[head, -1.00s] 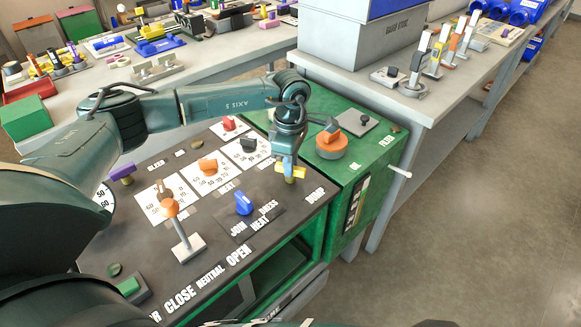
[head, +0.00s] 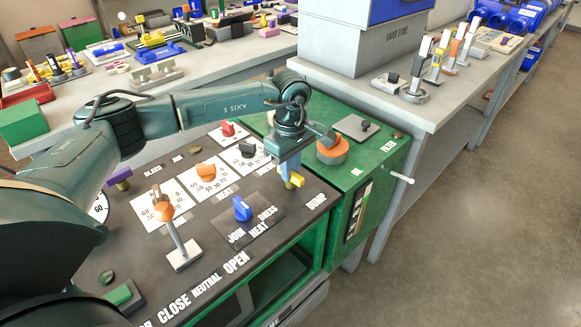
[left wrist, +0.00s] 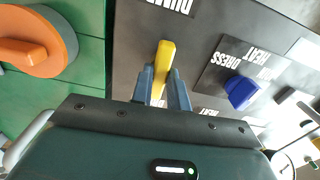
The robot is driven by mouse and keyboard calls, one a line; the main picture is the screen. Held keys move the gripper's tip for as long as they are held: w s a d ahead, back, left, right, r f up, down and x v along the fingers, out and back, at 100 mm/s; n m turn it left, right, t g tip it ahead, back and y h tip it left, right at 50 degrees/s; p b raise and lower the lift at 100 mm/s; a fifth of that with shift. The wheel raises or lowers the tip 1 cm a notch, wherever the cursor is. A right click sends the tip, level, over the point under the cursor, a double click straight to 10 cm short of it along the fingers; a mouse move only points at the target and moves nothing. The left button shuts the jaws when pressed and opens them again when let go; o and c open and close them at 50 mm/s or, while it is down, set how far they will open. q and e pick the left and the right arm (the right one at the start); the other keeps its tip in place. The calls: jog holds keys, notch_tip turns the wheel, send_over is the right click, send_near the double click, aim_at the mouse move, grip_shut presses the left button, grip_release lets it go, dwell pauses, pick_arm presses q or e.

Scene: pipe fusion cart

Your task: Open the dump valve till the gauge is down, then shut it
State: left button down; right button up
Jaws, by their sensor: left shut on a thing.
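The yellow dump valve handle (head: 297,180) stands on the dark panel near the DUMP label, at the panel's far right. My left gripper (head: 288,172) comes down over it from above and is shut on it. In the left wrist view the yellow handle (left wrist: 165,56) sticks out from between the two blue-grey fingers (left wrist: 162,86). A white round gauge (head: 99,208) shows at the panel's left edge. My left arm hides part of it, and its needle cannot be read. My right gripper is not in view.
A blue knob (head: 242,208) and an orange-topped lever (head: 179,240) stand on the panel near the arm. An orange round knob (head: 332,149) on the green cabinet is close beside the left gripper. Floor at the right is clear.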

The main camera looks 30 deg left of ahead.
pick_arm(q)
jog(key=c, duration=1.4)
grip_release()
jog(key=shift+o, duration=0.2)
notch_tip(320, 180, up, 13)
jog(key=shift+r, duration=0.15)
